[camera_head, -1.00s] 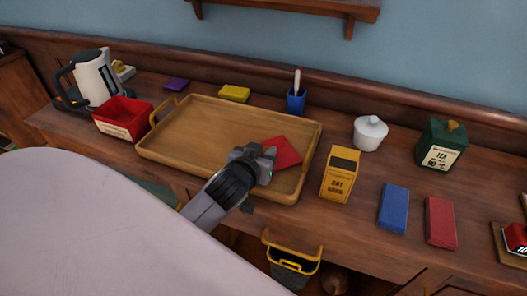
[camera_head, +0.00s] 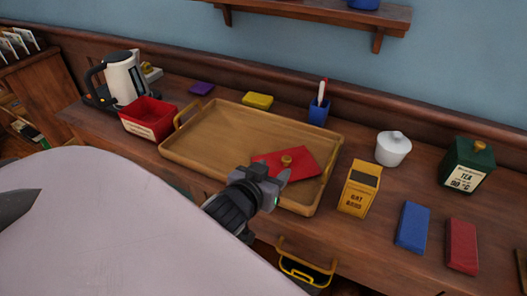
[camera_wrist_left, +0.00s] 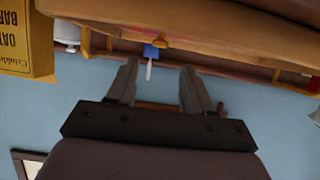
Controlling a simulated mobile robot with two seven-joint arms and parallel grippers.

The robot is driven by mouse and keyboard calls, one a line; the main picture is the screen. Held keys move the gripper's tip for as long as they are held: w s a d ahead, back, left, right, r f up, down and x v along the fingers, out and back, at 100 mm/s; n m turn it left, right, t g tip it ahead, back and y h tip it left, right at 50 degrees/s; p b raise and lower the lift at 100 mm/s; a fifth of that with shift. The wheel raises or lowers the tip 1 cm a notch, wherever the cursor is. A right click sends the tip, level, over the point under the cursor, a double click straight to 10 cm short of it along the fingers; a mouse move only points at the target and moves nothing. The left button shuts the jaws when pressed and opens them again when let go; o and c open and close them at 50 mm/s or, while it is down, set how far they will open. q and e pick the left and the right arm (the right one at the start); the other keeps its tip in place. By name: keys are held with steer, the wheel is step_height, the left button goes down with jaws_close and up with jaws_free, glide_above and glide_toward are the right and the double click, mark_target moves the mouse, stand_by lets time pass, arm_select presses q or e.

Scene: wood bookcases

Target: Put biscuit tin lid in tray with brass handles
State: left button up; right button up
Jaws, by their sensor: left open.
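The biscuit tin lid (camera_head: 306,160), a flat red square with a brass knob, lies inside the tray with brass handles (camera_head: 215,158), at the tray's right end. The tray is a shallow wooden one on the counter, with a brass handle at its left end. My left gripper (camera_head: 281,186) is open and empty, just in front of the lid at the tray's near edge and apart from the knob. In the left wrist view, the open fingers (camera_wrist_left: 160,90) have nothing between them, and the tray (camera_wrist_left: 220,22) shows upside down along the top. My right gripper is not seen.
A yellow oat bars box (camera_head: 358,190) stands just right of the tray. Blue (camera_head: 412,226) and red (camera_head: 461,246) blocks lie farther right. A red box (camera_head: 148,119) and a kettle (camera_head: 124,78) stand left. A blue pen cup (camera_head: 318,112) is behind.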

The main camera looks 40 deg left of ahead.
arm_select(q)
steer(key=shift+v, duration=2)
steer(key=s+d+f+m+g+h, duration=0.35)
steer(key=s+f+g, duration=0.55)
steer(key=s+f, duration=0.35)
steer(key=w+d+f+m+t+h, duration=0.1)
steer(key=w+d+f+t, duration=0.2)
steer(key=w+f+t, duration=0.2)
steer(key=shift+d+f+t+h+p, duration=0.2)
steer(key=shift+f+t+h+p, duration=0.35)
steer(key=shift+f, duration=0.8)
